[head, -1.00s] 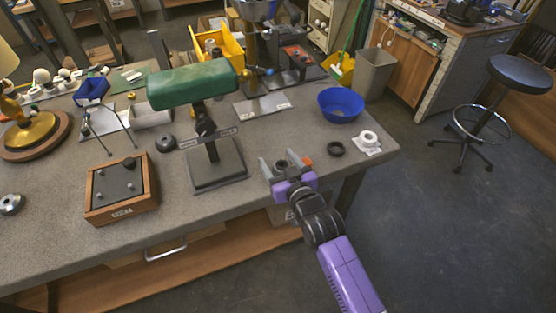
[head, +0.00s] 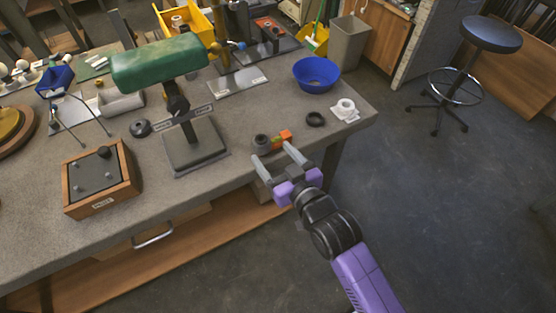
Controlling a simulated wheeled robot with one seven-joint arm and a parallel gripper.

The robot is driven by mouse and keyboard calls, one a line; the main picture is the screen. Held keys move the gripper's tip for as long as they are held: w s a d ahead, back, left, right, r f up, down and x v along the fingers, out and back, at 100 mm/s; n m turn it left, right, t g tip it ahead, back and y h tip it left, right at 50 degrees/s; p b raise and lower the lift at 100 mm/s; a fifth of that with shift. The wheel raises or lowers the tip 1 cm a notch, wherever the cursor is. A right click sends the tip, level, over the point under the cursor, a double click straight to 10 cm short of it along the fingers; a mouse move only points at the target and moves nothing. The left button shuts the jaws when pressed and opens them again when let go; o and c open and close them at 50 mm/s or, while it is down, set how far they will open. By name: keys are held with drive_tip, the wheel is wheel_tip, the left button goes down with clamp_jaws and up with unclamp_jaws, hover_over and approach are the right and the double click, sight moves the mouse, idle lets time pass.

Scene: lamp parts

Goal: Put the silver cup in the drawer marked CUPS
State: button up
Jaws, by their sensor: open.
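A small grey, round, cup-like piece (head: 261,142) stands on the bench near its front edge, beside an orange block (head: 283,136). I cannot tell surely whether it is the silver cup. My gripper (head: 274,157) is open and empty, its two fingers apart and pointing toward this piece, which lies just beyond the fingertips. A drawer (head: 150,249) with a pale bar handle shows under the bench front at lower left; it looks shut. I see no readable CUPS marking on it.
A green-shaded lamp (head: 160,62) stands on the bench (head: 225,193) left of my gripper. A wooden box (head: 117,192) sits at the front left. A blue bowl (head: 316,76), a black ring (head: 315,119) and a white roll (head: 345,107) are behind.

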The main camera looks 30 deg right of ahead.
drive_tip(key=shift+s+r, duration=0.25)
drive_tip(key=shift+s, duration=0.75)
drive_tip(key=s+r, duration=0.2)
drive_tip(key=s, duration=1.3)
drive_tip(key=s+r+g, duration=0.1)
drive_tip(key=s+r, duration=0.1)
drive_tip(key=s, duration=1.4)
drive_tip(key=shift+r, duration=0.35)
drive_tip(key=shift+o, duration=0.4)
drive_tip(key=shift+s+r, duration=0.35)
drive_tip(key=shift+s, duration=0.1)
